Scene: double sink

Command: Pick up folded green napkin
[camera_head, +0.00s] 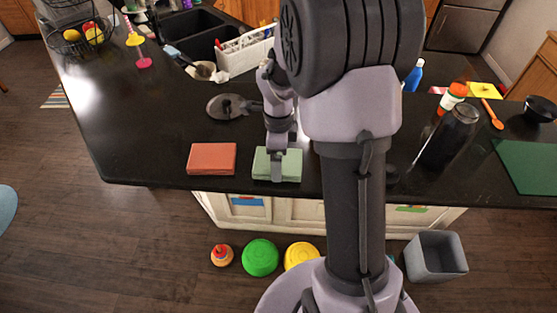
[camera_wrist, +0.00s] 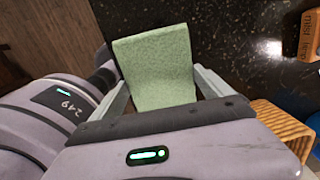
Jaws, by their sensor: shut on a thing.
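The folded green napkin (camera_head: 291,163) is near the front edge of the black counter, in the middle of the head view. My gripper (camera_head: 277,170) is at it from above, with a finger seen against its near side. In the wrist view the napkin (camera_wrist: 157,62) lies between the two fingers of my gripper (camera_wrist: 160,88), which are shut on it. Its lower part is hidden behind the gripper body. I cannot tell whether the napkin is clear of the counter.
A folded red napkin (camera_head: 212,158) lies to the left on the counter (camera_head: 130,125). A grey round object (camera_head: 227,107) and a white rack (camera_head: 244,54) are behind. A dark bottle (camera_head: 450,137) stands to the right. Bare counter lies left of the red napkin.

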